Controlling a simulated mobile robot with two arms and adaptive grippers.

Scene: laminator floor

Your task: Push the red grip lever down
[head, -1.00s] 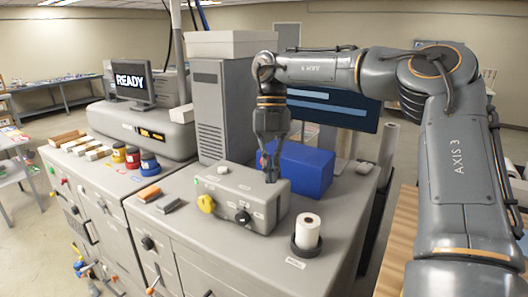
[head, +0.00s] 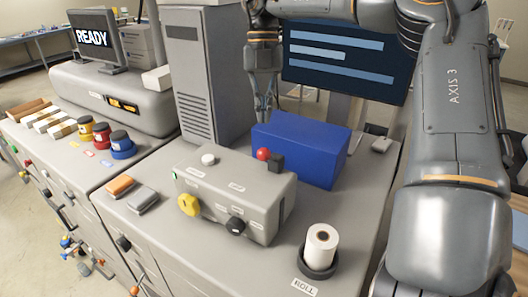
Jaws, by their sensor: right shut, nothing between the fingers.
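The red grip lever shows as a red ball (head: 263,154) at the back right of a grey machine box (head: 232,190), beside a small black block (head: 277,162). Whether the lever is up or down I cannot tell. My right gripper (head: 264,112) is shut and empty, pointing down. In the picture it is above the red ball, apart from it, at the left end of a blue box (head: 298,146). My left gripper is out of view.
The grey box has a yellow knob (head: 188,204), a black knob (head: 235,225) and a white button (head: 208,159). A white roll (head: 320,245) stands front right. A grey tower (head: 210,90) rises behind left. Free counter lies around the roll.

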